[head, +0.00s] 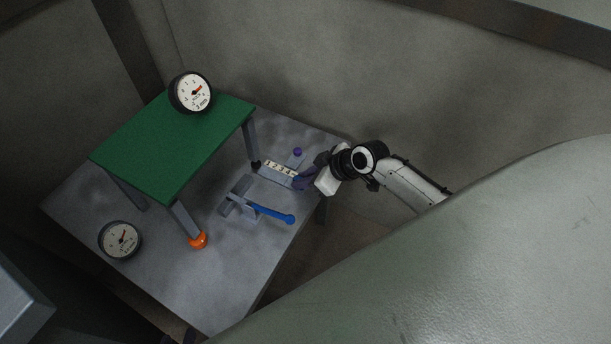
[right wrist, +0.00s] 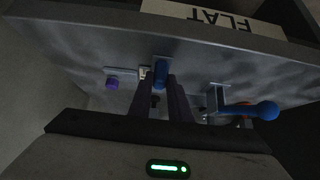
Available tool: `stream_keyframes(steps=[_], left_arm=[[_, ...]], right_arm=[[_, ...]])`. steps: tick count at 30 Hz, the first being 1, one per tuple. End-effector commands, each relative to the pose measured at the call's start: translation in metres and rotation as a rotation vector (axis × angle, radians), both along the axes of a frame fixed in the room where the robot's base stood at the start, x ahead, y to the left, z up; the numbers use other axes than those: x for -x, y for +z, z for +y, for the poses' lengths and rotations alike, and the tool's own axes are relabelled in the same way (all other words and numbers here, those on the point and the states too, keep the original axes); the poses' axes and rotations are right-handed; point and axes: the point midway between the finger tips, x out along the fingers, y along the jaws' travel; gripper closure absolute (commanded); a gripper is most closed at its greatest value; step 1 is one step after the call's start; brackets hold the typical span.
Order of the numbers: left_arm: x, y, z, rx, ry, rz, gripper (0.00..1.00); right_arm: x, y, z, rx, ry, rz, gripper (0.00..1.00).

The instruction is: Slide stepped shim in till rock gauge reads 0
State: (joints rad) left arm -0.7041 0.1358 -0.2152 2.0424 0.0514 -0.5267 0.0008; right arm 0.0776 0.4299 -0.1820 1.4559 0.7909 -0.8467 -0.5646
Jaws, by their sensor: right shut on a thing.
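The stepped shim (head: 280,169), a pale strip with numbered steps, lies on the grey table. Its left end is at the dark foot of the frame's right-hand leg (head: 251,140); I cannot tell whether it is under it. My right gripper (head: 304,179) is shut on the shim's blue grip (right wrist: 161,72) at the outer end.
A clamp with a blue lever (head: 270,213) stands in front of the shim. A purple knob (head: 297,152) is behind it. An orange foot (head: 198,240) is on the near leg. A second dial (head: 120,240) is at left. A FLAT sign (right wrist: 215,15) shows upside down.

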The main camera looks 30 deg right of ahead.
Motion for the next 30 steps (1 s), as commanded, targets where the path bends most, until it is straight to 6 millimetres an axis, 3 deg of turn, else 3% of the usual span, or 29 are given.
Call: stream_keyframes(steps=[30], left_arm=[[-0.002,-0.02,0.002,-0.005,0.0,-0.003,0.69]], right_arm=[[-0.061,0.008,0.033,-0.008,-0.003,-0.02,1.0]])
